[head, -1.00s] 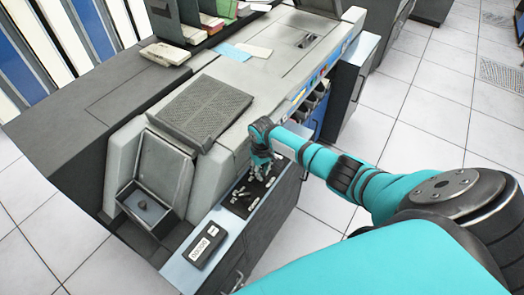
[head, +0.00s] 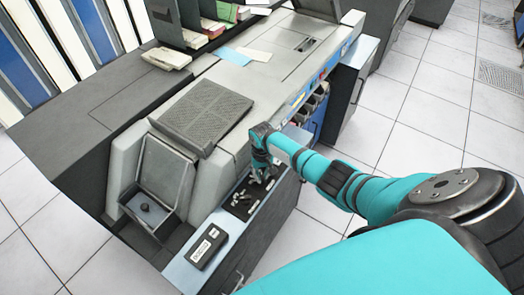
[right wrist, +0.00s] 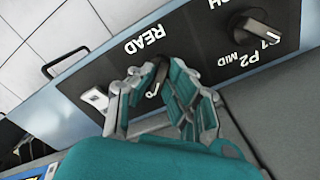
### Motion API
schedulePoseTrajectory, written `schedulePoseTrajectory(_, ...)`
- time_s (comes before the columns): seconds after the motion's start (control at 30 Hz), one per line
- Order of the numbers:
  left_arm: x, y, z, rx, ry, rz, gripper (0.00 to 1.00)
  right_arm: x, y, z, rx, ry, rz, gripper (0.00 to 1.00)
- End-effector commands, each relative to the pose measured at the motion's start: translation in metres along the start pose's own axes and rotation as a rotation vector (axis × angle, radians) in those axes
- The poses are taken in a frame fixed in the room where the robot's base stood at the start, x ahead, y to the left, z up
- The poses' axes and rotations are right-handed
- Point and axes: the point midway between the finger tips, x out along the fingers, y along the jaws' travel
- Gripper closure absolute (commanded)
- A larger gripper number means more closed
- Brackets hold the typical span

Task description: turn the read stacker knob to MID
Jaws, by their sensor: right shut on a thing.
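The read stacker knob (right wrist: 157,78) is black and sits on a dark panel beside the white word READ in the right wrist view. My right gripper (right wrist: 155,82) has its teal and grey fingers on either side of this knob, shut on it. The fingers hide much of the knob and most of its position labels, so I cannot read its setting. In the head view my right gripper (head: 262,178) reaches down onto the dark knob panel (head: 238,212) at the machine's front edge. My left gripper is not in view.
A second black knob (right wrist: 258,33), with labels P1, P2 and MID, sits right of READ. A small black box with white keys (head: 208,246) lies nearer on the ledge. A grey card hopper (head: 165,175) stands left of the panel. Tiled floor (head: 425,110) is clear at right.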

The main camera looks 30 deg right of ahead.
Motion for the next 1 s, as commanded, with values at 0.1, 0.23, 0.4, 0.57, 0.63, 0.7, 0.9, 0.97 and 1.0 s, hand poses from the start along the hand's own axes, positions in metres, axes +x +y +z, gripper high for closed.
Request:
schedulePoseTrajectory(0.1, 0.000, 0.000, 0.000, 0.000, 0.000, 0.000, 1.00, -0.002, 0.000, -0.003, -0.001, 0.007, -0.002, 0.84)
schedulePoseTrajectory(0.23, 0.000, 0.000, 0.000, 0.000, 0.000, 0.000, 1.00, -0.002, 0.000, -0.002, -0.001, 0.005, -0.001, 0.67)
schedulePoseTrajectory(0.4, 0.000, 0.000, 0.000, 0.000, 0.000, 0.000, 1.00, -0.001, 0.000, -0.001, -0.001, 0.003, -0.001, 0.65)
schedulePoseTrajectory(0.57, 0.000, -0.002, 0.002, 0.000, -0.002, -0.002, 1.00, -0.003, 0.000, -0.001, -0.001, 0.003, -0.001, 0.65)
schedulePoseTrajectory(0.63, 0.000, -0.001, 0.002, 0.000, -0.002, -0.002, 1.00, -0.008, 0.000, -0.001, -0.001, 0.003, -0.001, 0.65)
schedulePoseTrajectory(0.7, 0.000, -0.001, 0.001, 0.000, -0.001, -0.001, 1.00, -0.017, 0.000, -0.002, -0.001, 0.005, -0.001, 0.65)
schedulePoseTrajectory(0.9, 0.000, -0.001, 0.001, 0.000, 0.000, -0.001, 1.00, -0.059, 0.000, -0.002, -0.003, 0.007, -0.002, 0.65)
schedulePoseTrajectory(0.97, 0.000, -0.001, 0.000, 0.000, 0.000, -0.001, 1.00, -0.072, 0.000, -0.002, -0.003, 0.007, -0.002, 0.65)
schedulePoseTrajectory(1.0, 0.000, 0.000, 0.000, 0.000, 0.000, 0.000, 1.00, -0.080, 0.000, -0.002, -0.002, 0.007, -0.001, 0.65)
